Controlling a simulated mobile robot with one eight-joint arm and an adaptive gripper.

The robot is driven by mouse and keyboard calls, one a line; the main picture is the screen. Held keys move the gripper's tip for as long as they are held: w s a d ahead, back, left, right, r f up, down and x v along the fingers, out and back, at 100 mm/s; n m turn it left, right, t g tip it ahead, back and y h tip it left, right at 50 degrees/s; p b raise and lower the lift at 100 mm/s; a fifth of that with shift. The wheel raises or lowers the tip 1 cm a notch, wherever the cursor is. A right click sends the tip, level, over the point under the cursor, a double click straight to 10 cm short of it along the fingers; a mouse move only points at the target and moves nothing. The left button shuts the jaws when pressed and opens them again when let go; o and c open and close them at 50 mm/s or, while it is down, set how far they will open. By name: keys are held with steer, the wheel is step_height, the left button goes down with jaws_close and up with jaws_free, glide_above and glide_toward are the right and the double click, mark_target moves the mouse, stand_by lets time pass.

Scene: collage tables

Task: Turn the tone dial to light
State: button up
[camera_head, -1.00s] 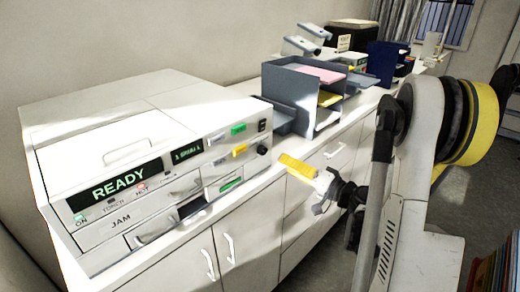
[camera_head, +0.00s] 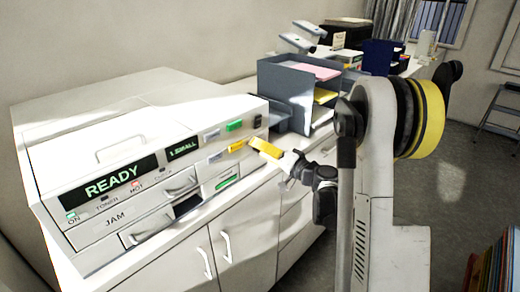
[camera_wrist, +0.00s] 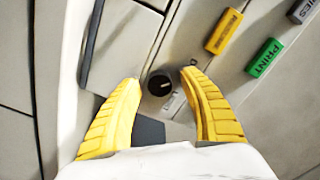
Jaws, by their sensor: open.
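The dial (camera_wrist: 158,84) is a small round black knob with a pale mark on its face, set in the light panel of the copier-like machine (camera_head: 120,165). My gripper (camera_wrist: 160,78) is open, with one yellow finger on each side of the dial in the wrist view. Gaps show between the fingertips and the knob. In the head view my gripper (camera_head: 264,148) is at the right end of the machine's front and hides the dial.
A green PRINT button (camera_wrist: 264,57) and a yellow button (camera_wrist: 223,31) sit beside the dial. The machine's display (camera_head: 115,182) reads READY. A grey paper tray rack (camera_head: 285,92) stands just right of the machine on the white counter. Open floor (camera_head: 450,165) lies to the right.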

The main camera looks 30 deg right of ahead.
jaws_close()
steer(key=shift+m, duration=0.4)
steer(key=m+b, duration=0.2)
steer(key=m, duration=0.1)
steer(key=shift+f+m, duration=0.1)
steer(key=shift+m, duration=0.3)
steer(key=m+b, duration=0.1)
steer(key=m, duration=0.3)
steer(key=shift+m+b, duration=0.3)
steer(key=m+b, duration=0.1)
steer(key=m, duration=0.7)
steer(key=shift+m+b, duration=0.3)
steer(key=shift+b, duration=0.1)
